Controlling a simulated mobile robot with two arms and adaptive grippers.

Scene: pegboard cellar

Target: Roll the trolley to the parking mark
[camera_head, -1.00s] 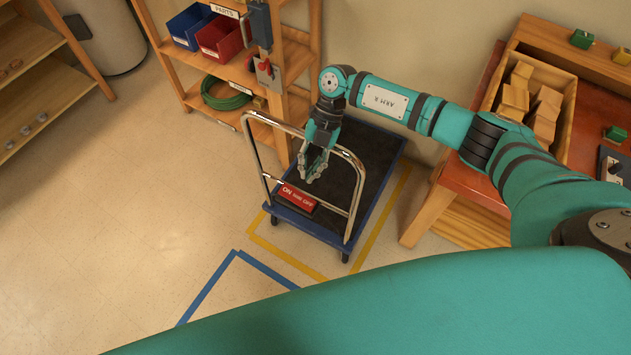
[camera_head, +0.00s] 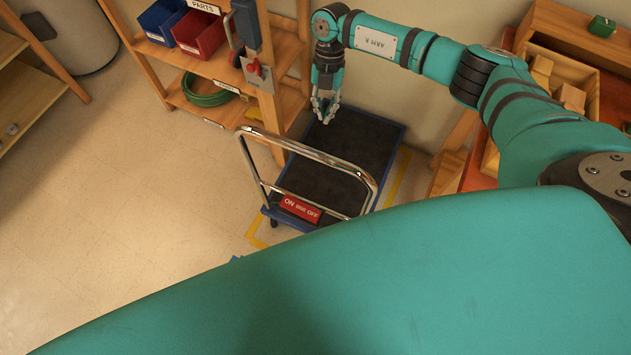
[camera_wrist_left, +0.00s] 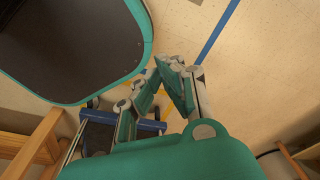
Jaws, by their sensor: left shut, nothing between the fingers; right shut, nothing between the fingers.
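The trolley has a dark deck with a blue rim (camera_head: 392,172), a chrome push handle (camera_head: 312,152) and a red brake label (camera_head: 300,208) at its near end. It stands within yellow floor tape (camera_head: 396,178), partly hidden by my body. A scrap of blue floor tape (camera_head: 237,259) shows; a blue line (camera_wrist_left: 219,32) also crosses the floor in the left wrist view. My right gripper (camera_head: 325,120) is shut and empty, beyond the handle above the deck's far part. My left gripper (camera_wrist_left: 163,67) is shut and empty; blue trolley parts (camera_wrist_left: 150,126) show behind it.
A wooden shelf (camera_head: 150,75) with blue (camera_head: 160,22) and red (camera_head: 198,36) bins and a green hose coil (camera_head: 207,90) stands left of the trolley. A workbench with a wooden crate (camera_head: 592,80) is at right. The floor (camera_head: 120,190) at left is clear.

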